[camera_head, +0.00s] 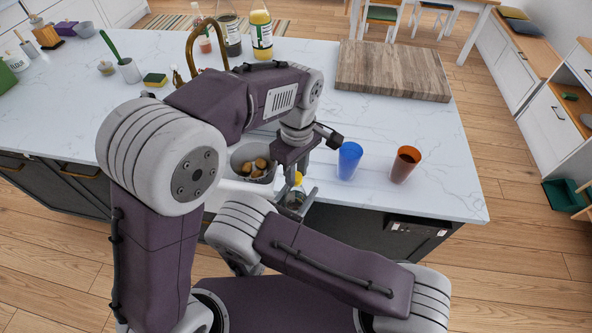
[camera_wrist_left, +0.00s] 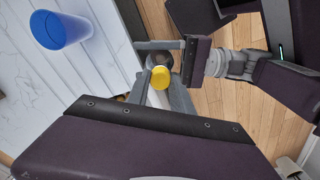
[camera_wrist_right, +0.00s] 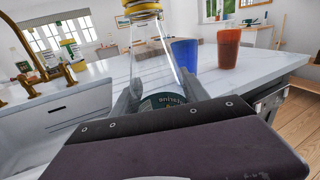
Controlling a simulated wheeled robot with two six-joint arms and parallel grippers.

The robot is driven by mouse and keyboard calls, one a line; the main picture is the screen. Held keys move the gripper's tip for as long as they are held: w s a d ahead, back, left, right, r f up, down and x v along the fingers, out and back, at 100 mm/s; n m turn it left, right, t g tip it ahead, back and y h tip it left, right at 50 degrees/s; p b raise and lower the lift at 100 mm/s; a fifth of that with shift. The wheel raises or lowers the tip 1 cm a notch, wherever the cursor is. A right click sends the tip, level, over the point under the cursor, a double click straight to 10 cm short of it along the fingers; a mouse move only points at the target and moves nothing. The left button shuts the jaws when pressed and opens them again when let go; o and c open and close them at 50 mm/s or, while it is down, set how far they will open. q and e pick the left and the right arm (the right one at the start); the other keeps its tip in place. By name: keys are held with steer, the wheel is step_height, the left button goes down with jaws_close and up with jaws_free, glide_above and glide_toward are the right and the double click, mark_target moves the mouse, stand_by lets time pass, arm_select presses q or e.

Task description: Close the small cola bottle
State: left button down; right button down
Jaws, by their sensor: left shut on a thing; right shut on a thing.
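The small bottle (camera_wrist_right: 155,62) is clear glass or plastic with a dark label, standing upright in the right wrist view. My right gripper (camera_wrist_right: 162,92) is shut around its lower body; in the head view this gripper (camera_head: 295,199) is just below the left one. A yellow cap (camera_wrist_left: 161,77) is between the fingers of my left gripper (camera_wrist_left: 160,88), which is shut on it. The cap (camera_wrist_right: 141,6) also shows at the bottle's mouth in the right wrist view. I cannot tell whether it is seated on the neck. My left gripper (camera_head: 297,168) comes from above.
A blue cup (camera_head: 349,160) and an orange-brown cup (camera_head: 404,165) stand on the white counter (camera_head: 440,170) to the right. The sink (camera_head: 235,190) with round brown items in a bowl is at the left. A wooden board (camera_head: 393,70) lies behind. Tall bottles (camera_head: 261,36) stand at the back.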

arm_select(q)
steer(key=m, duration=1.2)
steer(key=shift+m, duration=0.4)
steer(key=m, duration=0.9)
steer(key=shift+m, duration=0.3)
steer(key=c, duration=1)
jaws_free()
steer(key=shift+c, duration=0.2)
step_height(320, 180, up, 12)
steer(key=shift+d, duration=0.15)
steer(key=shift+f, duration=0.1)
